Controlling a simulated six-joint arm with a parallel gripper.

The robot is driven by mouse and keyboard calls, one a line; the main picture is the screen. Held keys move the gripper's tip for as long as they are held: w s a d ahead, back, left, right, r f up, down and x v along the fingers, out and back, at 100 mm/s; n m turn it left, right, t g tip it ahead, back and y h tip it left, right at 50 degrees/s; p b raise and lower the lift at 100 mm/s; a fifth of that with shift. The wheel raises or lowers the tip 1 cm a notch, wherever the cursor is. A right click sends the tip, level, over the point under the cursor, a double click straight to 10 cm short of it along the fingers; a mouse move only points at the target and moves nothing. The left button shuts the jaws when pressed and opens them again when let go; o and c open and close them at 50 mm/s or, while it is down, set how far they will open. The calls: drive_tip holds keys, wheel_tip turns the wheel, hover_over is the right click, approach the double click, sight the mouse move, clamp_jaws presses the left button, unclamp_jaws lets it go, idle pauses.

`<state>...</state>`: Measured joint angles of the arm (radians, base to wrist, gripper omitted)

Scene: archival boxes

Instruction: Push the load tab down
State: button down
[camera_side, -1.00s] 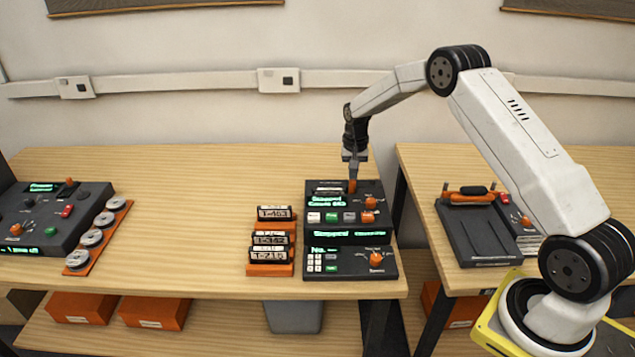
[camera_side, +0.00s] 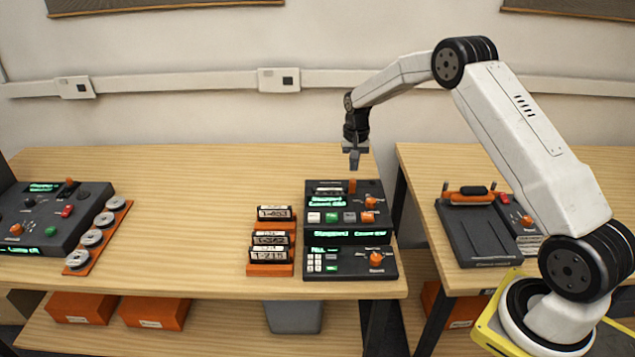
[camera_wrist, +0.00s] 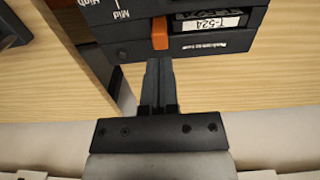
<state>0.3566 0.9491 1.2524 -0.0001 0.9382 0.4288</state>
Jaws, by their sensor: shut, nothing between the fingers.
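The load tab is an orange upright tab (camera_side: 352,186) at the back of the black cassette machine (camera_side: 318,232). It also shows in the wrist view (camera_wrist: 160,33), beside a slot holding a labelled cassette (camera_wrist: 208,21). My gripper (camera_side: 354,166) hangs over the back of the machine, a little above the tab. In the wrist view my gripper (camera_wrist: 158,64) has its fingers together and empty, with the tips close to the tab in the picture. From the side there is a small gap between the tips and the tab.
Labelled cassettes stand in an orange rack (camera_side: 270,270) left of the machine. A control panel (camera_side: 60,215) and an orange strip of reels (camera_side: 100,238) are at far left. A black tray device (camera_side: 475,230) sits on the right table. The table's middle is clear.

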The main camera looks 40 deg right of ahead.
wheel_tip(320, 180, up, 10)
drive_tip(key=shift+r, duration=0.2)
drive_tip(key=shift+a, duration=0.15)
idle(0.4)
drive_tip(key=s+a+f+n+t, duration=0.1)
drive_tip(key=s+a+n, duration=0.3)
drive_tip(key=s+a, duration=0.5)
drive_tip(key=s+a+f+n+t, duration=0.1)
drive_tip(key=s+a+n, duration=0.4)
drive_tip(key=s+a, duration=0.5)
drive_tip(key=s+f, duration=0.1)
drive_tip(key=s, duration=0.5)
drive_tip(key=shift+a+f+t, duration=0.3)
